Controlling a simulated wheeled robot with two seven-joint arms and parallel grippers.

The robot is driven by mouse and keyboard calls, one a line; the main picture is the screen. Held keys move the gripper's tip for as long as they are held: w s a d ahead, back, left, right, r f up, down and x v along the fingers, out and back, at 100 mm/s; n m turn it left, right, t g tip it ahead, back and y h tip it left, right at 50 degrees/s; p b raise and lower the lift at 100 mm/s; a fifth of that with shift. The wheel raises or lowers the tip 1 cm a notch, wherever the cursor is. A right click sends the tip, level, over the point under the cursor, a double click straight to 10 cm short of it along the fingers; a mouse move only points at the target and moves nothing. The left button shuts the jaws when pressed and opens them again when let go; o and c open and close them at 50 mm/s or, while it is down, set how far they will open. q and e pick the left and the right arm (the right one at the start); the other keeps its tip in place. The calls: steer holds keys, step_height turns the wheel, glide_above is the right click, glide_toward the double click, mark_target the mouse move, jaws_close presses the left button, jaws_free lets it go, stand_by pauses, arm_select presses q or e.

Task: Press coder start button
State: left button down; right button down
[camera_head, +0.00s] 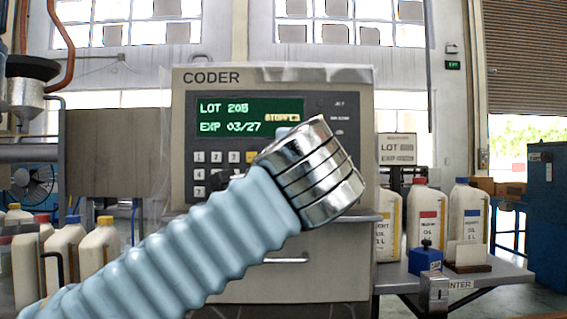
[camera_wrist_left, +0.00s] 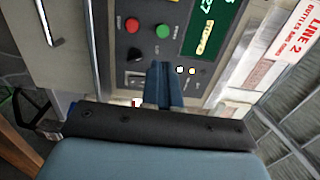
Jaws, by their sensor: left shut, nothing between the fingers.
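The coder (camera_head: 275,85) stands upright in the middle of the head view. Its green display (camera_head: 235,118) reads LOT 205, EXP 03/27 and STOPPED. In the left wrist view, turned sideways, the coder panel carries a green button (camera_wrist_left: 163,31) and a red button (camera_wrist_left: 133,25). My left gripper (camera_wrist_left: 166,68) is shut and empty. Its blue fingertips are in front of the panel, below the green button in that picture; I cannot tell whether they touch the panel. In the head view my left arm's ribbed sleeve and metal wrist hide the lower right of the panel, including both buttons.
White oil bottles stand on the left (camera_head: 98,247) and right (camera_head: 427,215) of the coder. A side shelf (camera_head: 490,275) holds a small blue device (camera_head: 425,259). In the wrist view a LINE 2 sign (camera_wrist_left: 290,35) is at the upper right.

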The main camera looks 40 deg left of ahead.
arm_select(q)
steer(key=shift+a+r, duration=0.1)
